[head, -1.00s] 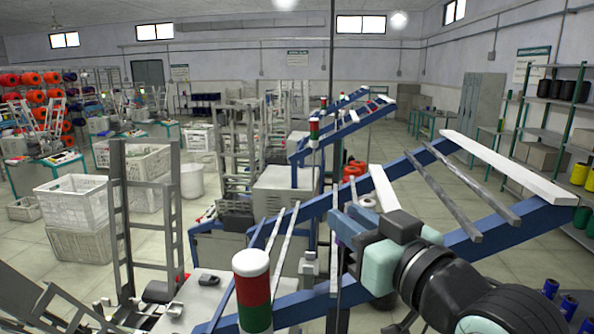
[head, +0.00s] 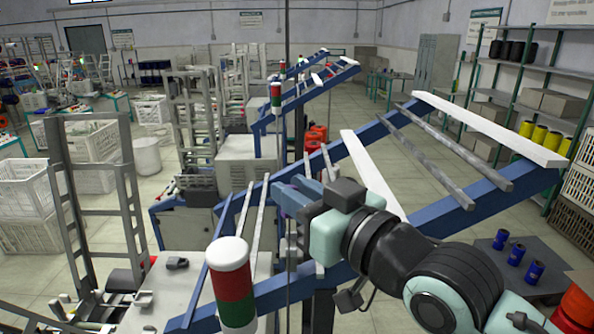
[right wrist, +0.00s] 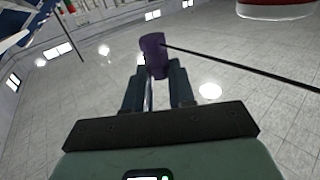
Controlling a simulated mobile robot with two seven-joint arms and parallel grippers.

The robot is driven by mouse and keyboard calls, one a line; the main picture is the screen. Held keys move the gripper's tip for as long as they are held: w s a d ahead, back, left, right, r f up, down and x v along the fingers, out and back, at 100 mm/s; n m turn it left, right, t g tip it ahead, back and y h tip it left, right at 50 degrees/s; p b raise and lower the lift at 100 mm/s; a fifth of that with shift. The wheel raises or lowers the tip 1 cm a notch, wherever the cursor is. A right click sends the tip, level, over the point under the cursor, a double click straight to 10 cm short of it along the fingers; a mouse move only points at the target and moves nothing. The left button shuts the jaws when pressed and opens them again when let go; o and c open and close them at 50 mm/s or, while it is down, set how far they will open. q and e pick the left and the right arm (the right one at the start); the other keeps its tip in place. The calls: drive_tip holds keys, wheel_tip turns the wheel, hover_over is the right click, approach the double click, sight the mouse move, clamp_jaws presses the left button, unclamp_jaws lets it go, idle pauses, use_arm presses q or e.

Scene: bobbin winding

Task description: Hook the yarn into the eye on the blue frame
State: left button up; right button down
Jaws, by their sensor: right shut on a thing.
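The blue frame (head: 352,155) slopes up from front left to back right in the head view, carrying grey and white rails. My right gripper (head: 284,196) is beside its lower-middle part, with the arm coming in from the right. In the right wrist view my right gripper (right wrist: 153,78) is shut on a small purple piece (right wrist: 153,54) at its fingertips. A thin dark line (right wrist: 245,69) runs from near the purple piece to the right edge; I cannot tell whether it is yarn or a pole. I cannot make out the eye. My left gripper is not in view.
A red, white and green signal light (head: 231,283) stands at the front, close to the frame. A thin dark upright pole (head: 289,120) rises near my right gripper. Blue cans (head: 516,254) stand on a dark table at right. White crates (head: 22,200) stand at left.

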wheel_tip(320, 180, down, 2)
drive_tip(key=shift+w+f+b, duration=0.1)
drive_tip(key=shift+w+b, duration=0.05)
drive_tip(key=shift+b, duration=0.15)
drive_tip(key=shift+s+r, duration=0.45)
drive_tip(key=shift+s, duration=0.15)
drive_tip(key=shift+w+y+p, duration=0.3)
drive_tip(key=shift+w+p, duration=0.05)
drive_tip(key=shift+w, duration=0.15)
drive_tip(key=shift+s+d+n+g, duration=0.1)
drive_tip(key=shift+d+n+g, duration=0.05)
drive_tip(key=shift+n+g, duration=0.25)
use_arm(q)
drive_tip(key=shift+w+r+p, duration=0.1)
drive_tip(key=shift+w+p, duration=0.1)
drive_tip(key=shift+p, duration=0.15)
use_arm(e)
drive_tip(key=shift+w+y, duration=0.25)
drive_tip(key=shift+y, duration=0.25)
drive_tip(key=shift+f, duration=0.1)
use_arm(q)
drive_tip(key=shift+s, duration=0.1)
use_arm(e)
drive_tip(key=shift+s, duration=0.1)
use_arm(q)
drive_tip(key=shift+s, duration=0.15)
